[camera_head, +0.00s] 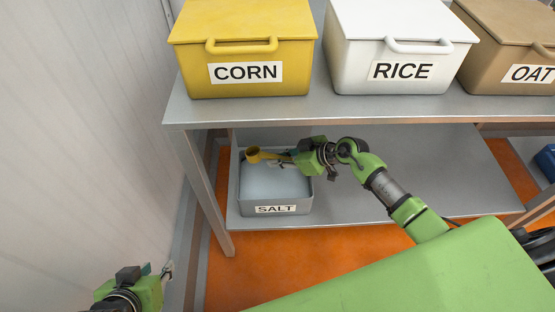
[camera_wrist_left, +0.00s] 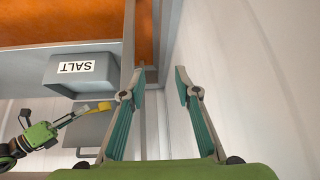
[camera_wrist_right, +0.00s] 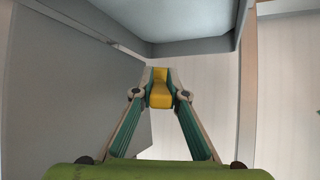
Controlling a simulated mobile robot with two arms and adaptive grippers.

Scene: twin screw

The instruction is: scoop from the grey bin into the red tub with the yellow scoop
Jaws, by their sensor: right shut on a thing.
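The grey bin (camera_head: 300,208), labelled SALT, stands on the lower shelf and holds pale bluish-white contents (camera_head: 275,187). Its labelled front also shows upside down in the left wrist view (camera_wrist_left: 62,77). My right gripper (camera_head: 283,158) is shut on the yellow scoop (camera_head: 254,154), which is over the back part of the bin. The right wrist view shows the scoop (camera_wrist_right: 160,93) between the fingertips; whether it holds anything is unclear. My left gripper (camera_head: 169,269) is at the lower left; its fingers are apart and empty in the left wrist view (camera_wrist_left: 156,82). No red tub is in view.
A yellow CORN bin (camera_head: 245,50), a white RICE bin (camera_head: 398,45) and a brown OAT bin (camera_head: 510,45) stand on the upper shelf (camera_head: 330,110). The lower shelf (camera_head: 345,205) is bare right of the grey bin. A blue object (camera_head: 546,160) sits at the right edge.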

